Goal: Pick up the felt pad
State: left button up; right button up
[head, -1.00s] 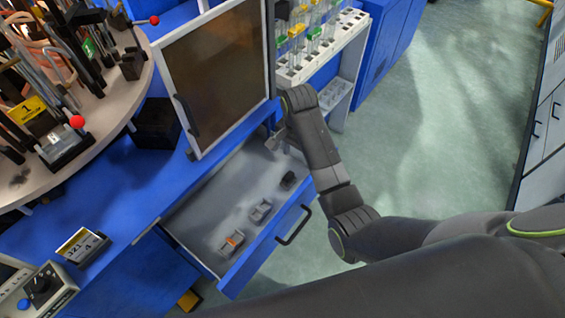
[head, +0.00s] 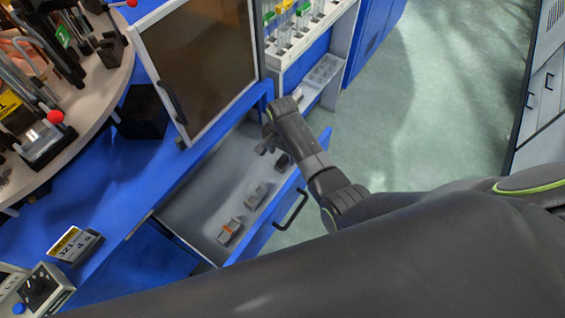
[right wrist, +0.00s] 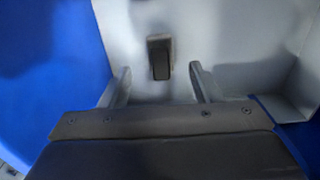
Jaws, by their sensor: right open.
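A small dark block, which looks like the felt pad (head: 283,161), sits in a grey holder at the far end of the open drawer (head: 190,215). In the right wrist view the dark pad (right wrist: 160,64) in its holder lies ahead of my fingers, near the midline between them. My right gripper (head: 264,148) is over the drawer, just left of the pad in the head view. In the right wrist view the right gripper (right wrist: 160,70) is open, with nothing between its fingers. My left gripper is not in view.
Two more small blocks lie in the drawer: a grey one (head: 256,196) and one with an orange part (head: 229,231). The drawer front has a dark handle (head: 291,209). A framed dark panel (head: 198,55) stands behind. A tube rack (head: 300,30) is beyond the drawer.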

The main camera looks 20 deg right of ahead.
aim_at(283, 159)
jog(key=shift+f, duration=0.35)
jog(key=shift+f+b, duration=0.3)
jog(key=shift+f, duration=1.9)
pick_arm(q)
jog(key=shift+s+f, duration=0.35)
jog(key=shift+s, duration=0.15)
pick_arm(e)
jog(key=c, duration=1.1)
